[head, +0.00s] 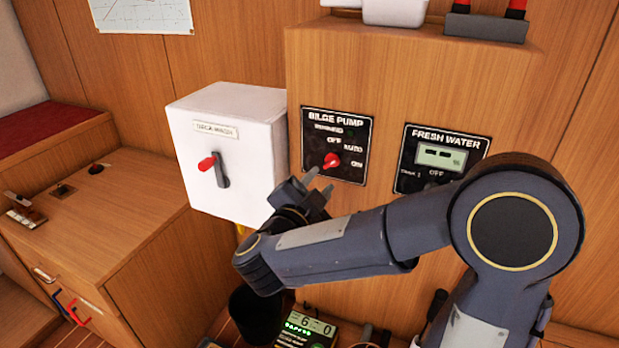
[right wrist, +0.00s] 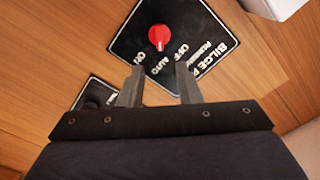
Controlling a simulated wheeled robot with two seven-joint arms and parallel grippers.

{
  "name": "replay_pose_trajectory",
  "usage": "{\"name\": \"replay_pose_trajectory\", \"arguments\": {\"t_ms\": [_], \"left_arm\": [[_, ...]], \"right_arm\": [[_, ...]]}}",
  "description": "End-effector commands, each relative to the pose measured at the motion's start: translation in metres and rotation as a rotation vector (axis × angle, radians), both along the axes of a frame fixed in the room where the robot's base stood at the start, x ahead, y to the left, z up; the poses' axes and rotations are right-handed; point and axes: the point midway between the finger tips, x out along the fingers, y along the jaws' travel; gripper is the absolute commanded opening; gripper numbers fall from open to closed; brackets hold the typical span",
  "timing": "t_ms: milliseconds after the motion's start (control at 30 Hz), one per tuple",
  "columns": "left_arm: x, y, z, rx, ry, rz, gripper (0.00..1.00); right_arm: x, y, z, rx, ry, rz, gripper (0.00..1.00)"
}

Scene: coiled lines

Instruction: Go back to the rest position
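My right gripper (head: 318,190) is raised in front of the bilge pump panel (head: 347,125), with its fingertips just below the red knob (head: 332,160). In the right wrist view its two fingers (right wrist: 158,85) stand apart with nothing between them. The red knob (right wrist: 159,37) shows beyond the fingertips on the black panel (right wrist: 190,20), with a gap between. The knob's pointer direction is hard to tell. My left gripper is not in view.
A white deck wash box (head: 230,150) with a red-tipped lever stands left of the gripper. The fresh water panel (head: 440,155) is to the right, partly behind my arm. A black bin (head: 256,312) and a lit green display device (head: 306,330) are below.

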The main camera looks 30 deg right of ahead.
Motion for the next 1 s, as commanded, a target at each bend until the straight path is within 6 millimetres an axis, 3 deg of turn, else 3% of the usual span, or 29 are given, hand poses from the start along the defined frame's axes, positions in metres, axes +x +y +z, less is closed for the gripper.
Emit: {"name": "replay_pose_trajectory", "arguments": {"t_ms": [267, 433, 567, 667, 767, 867, 1000], "left_arm": [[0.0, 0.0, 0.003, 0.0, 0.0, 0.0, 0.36], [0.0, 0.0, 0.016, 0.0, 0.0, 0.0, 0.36], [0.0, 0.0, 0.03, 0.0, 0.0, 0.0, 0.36], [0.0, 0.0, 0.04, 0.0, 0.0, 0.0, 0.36], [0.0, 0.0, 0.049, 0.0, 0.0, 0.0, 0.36], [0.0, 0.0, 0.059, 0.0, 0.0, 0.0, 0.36], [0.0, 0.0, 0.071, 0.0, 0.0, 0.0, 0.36]], "right_arm": [[0.003, -0.001, 0.004, 0.015, -0.003, 0.033, 0.31], [0.02, 0.001, 0.024, 0.094, -0.013, 0.275, 0.31], [0.02, 0.018, 0.044, 0.136, 0.018, 0.572, 0.31], [0.004, 0.037, 0.051, 0.139, 0.084, 0.79, 0.31], [-0.026, 0.056, 0.049, 0.121, 0.196, 0.984, 0.31], [-0.066, 0.07, 0.035, 0.096, 0.353, 1.143, 0.31], [-0.132, 0.075, 0.003, 0.071, 0.626, 1.288, 0.31]]}}
